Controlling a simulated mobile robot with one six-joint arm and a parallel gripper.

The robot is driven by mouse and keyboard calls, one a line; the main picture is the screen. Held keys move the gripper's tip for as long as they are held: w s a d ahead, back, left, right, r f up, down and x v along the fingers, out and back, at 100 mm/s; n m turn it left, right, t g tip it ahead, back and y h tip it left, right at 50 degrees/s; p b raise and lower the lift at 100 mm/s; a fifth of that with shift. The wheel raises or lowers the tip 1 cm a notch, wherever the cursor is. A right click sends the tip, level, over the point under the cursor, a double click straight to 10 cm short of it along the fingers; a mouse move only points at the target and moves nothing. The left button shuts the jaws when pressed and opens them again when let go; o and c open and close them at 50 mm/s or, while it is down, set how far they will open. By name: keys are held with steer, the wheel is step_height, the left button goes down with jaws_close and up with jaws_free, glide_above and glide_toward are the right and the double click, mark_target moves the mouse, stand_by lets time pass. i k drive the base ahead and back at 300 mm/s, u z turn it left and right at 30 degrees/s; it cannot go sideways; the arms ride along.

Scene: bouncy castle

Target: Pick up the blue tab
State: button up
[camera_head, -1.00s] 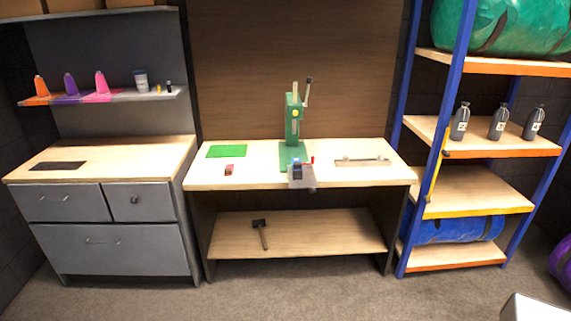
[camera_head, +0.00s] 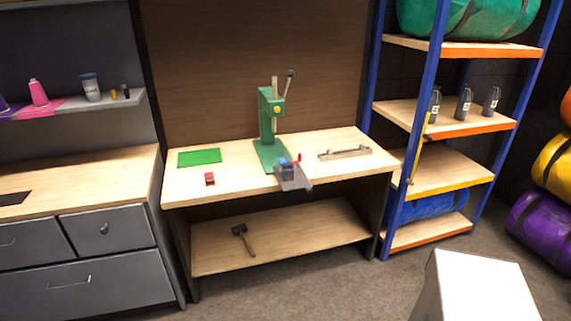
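No other small blue piece is clear on the bench. My gripper is not in view.
The workbench (camera_head: 225,180) also holds a green press (camera_head: 268,120), a green mat (camera_head: 199,157), a small red item (camera_head: 209,179) and a metal bar (camera_head: 345,152). Grey drawers (camera_head: 105,228) stand left, a blue-framed rack (camera_head: 440,185) right. A white box (camera_head: 480,288) stands front right.

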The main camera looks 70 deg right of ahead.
mark_target(287, 165)
steer(key=z, duration=0.35)
steer(key=i, duration=0.75)
steer(key=z, duration=0.7)
steer(key=i, duration=0.45)
steer(key=z, duration=0.2)
